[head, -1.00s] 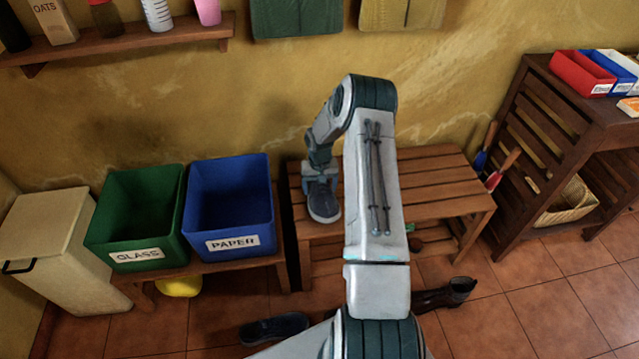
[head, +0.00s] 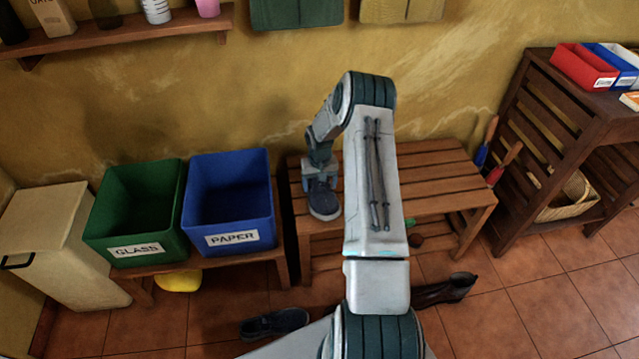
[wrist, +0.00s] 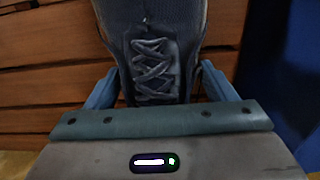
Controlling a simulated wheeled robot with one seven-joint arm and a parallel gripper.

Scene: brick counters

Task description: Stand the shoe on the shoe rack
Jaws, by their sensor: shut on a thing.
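A dark blue-grey lace-up shoe (head: 324,200) is at the left end of the slatted wooden shoe rack (head: 432,176), toe toward the front. My gripper (head: 320,172) is above it, shut on the shoe's sides. In the wrist view the laces of the shoe (wrist: 155,68) show between the two blue fingers of my gripper (wrist: 157,88), with wooden slats behind. I cannot tell whether the sole touches the slats. A similar dark shoe (head: 275,324) lies on the floor in front.
A blue PAPER bin (head: 229,205) and a green GLASS bin (head: 134,215) stand close left of the rack. A dark brown shoe (head: 445,290) lies on the floor at front right. A dark wooden shelf (head: 560,150) stands at the right. The rack's right part is clear.

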